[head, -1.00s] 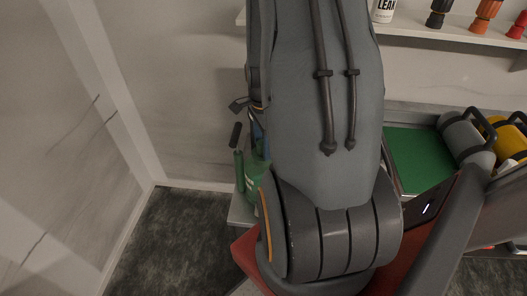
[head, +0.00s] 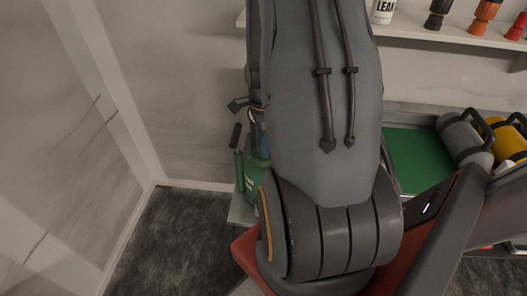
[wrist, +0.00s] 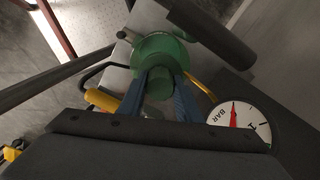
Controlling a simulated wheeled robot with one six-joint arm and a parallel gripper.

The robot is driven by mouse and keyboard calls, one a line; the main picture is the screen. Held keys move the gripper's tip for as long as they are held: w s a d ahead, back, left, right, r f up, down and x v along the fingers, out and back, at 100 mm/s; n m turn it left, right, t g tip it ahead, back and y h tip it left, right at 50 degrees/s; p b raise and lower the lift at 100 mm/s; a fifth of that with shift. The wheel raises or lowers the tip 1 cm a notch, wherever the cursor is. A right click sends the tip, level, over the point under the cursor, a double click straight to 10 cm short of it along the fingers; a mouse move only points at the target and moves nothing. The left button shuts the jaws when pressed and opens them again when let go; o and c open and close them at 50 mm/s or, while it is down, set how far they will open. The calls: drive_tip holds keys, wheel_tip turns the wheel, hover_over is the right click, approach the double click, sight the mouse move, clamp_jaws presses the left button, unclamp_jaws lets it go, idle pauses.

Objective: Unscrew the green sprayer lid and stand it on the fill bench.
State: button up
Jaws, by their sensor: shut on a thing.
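The green sprayer (head: 256,180) stands at the left, partly hidden behind my arm in the head view, with a green pump tube and black handle (head: 236,136) beside it. In the wrist view, my gripper (wrist: 161,76) has its two blue fingers on either side of a green cylindrical part, which I take as the lid (wrist: 160,86). A wider round green part (wrist: 160,50) shows just beyond the fingertips. The gripper is shut on the lid. I cannot tell whether the lid is loose from the sprayer.
A pressure gauge (wrist: 238,126) and a yellow grip (wrist: 102,100) lie close beside my fingers. A dark tube (wrist: 212,34) crosses at the upper right. In the head view, a green surface (head: 414,160) lies right of my arm, with grey (head: 462,140) and yellow canisters. A bottle shelf (head: 430,34) is above.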

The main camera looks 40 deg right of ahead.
drive_tip(key=n+p, duration=0.1)
drive_tip(key=n, duration=0.2)
drive_tip(key=shift+r+n+p, duration=0.1)
drive_tip(key=shift+n+p, duration=0.2)
drive_tip(key=shift+n, duration=0.1)
drive_tip(key=n+p, duration=0.1)
drive_tip(key=n, duration=0.2)
drive_tip(key=shift+n, duration=0.4)
drive_tip(key=n+p, duration=0.2)
drive_tip(key=n, duration=0.1)
drive_tip(key=shift+n, duration=0.3)
drive_tip(key=n+p, duration=0.1)
drive_tip(key=n, duration=0.2)
drive_tip(key=shift+n, duration=0.3)
drive_tip(key=n+p, duration=0.2)
drive_tip(key=n, duration=0.4)
drive_tip(key=shift+p, duration=0.35)
drive_tip(key=n+p, duration=0.1)
drive_tip(key=n, duration=0.4)
drive_tip(key=shift+w+p, duration=0.1)
drive_tip(key=shift+p, duration=0.2)
drive_tip(key=o, duration=1.2)
drive_tip(key=shift+o, duration=0.2)
